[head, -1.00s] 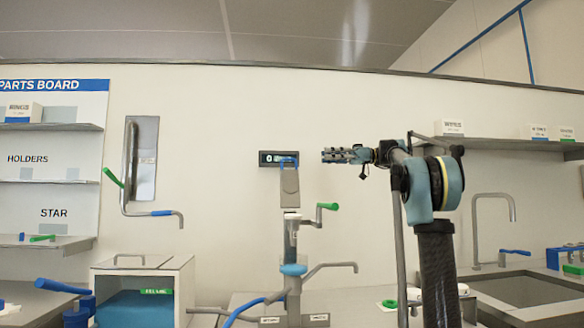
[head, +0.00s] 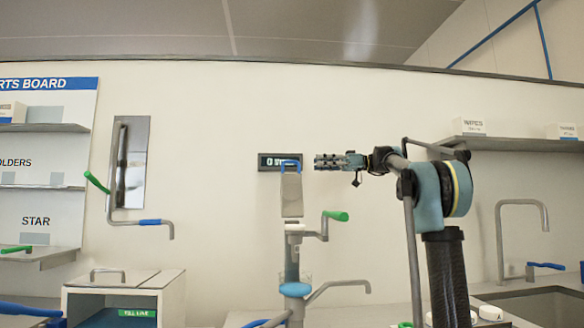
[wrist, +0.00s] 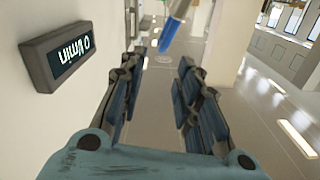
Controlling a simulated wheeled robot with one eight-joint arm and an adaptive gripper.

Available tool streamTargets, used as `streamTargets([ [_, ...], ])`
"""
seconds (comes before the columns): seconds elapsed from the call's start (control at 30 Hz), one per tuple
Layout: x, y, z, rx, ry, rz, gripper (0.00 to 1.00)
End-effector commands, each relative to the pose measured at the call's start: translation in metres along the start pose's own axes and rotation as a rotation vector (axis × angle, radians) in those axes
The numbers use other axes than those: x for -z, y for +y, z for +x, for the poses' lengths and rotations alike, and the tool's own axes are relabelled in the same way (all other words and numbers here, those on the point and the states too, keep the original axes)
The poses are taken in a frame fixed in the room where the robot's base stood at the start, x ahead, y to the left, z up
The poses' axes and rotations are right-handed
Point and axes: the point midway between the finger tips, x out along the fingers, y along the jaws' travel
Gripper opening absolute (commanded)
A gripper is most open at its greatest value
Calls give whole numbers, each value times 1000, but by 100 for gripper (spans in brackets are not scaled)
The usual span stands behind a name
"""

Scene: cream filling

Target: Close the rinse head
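A metal column with a flat grey head (head: 291,195) stands in front of the wall, with a blue loop handle (head: 290,164) on top. A green-ended crank (head: 336,216) and a blue collar (head: 295,289) sit lower on it. I cannot tell for sure which part is named the rinse head. My gripper (head: 318,162) points left, a little right of the blue handle and apart from it. In the wrist view its fingers (wrist: 160,95) are spread with nothing between them. A blue bar with a metal end (wrist: 173,28) shows beyond them.
A wall display (head: 279,162) reading 0 l/min is close beside the gripper's path. A bent wall pipe with a green lever (head: 97,182) hangs at left above a white cabinet (head: 125,290). A shelf (head: 510,143) and sink tap (head: 520,203) are at right.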

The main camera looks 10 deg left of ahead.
Motion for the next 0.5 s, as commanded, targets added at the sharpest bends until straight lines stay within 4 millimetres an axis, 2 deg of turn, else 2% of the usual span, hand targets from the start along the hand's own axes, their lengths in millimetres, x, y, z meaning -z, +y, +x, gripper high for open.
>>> streamTargets([
  [0.5,0,0,88,-2,0,0,31],
])
